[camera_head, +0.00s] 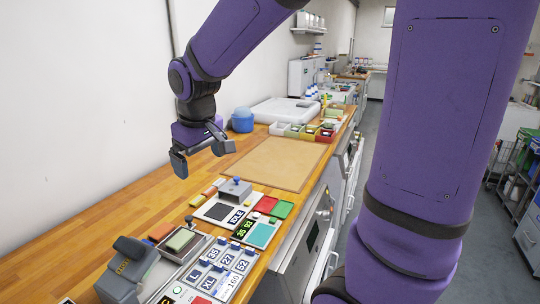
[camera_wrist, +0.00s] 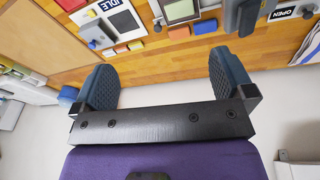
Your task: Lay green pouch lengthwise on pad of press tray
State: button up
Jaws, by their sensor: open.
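My gripper (camera_head: 200,157) is open and empty, held above the wall-side edge of the wooden counter. Its two dark fingers stand wide apart in the wrist view (camera_wrist: 166,80), with nothing between them. A white board marked IDLE (camera_head: 237,217) lies on the counter with a dark square pad (camera_head: 218,211) and a grey block with a blue knob; I take it for the press tray. The dark pad also shows in the wrist view (camera_wrist: 125,22), bare. A grey-green flat piece (camera_head: 180,239) lies on a grey device nearer the front; I cannot tell whether it is the green pouch.
Red and green plates (camera_head: 282,209) and a teal plate (camera_head: 261,234) lie beside the board. A grey stand (camera_head: 128,270) and a labelled key panel (camera_head: 215,275) are in front. A tan mat (camera_head: 275,163) is bare. Small coloured bins (camera_head: 300,131) and a blue jar (camera_head: 242,120) stand behind.

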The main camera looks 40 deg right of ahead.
jog(key=s+d+r+m+t, duration=0.1)
jog(key=s+r, duration=0.2)
jog(key=s, duration=0.6)
jog(key=s+d+r+m+t, duration=0.1)
jog(key=s+r, duration=0.2)
jog(key=s, duration=0.7)
jog(key=shift+s+d+t+y, duration=0.2)
jog(key=shift+d+t+y, duration=0.1)
jog(key=shift+d+t, duration=0.1)
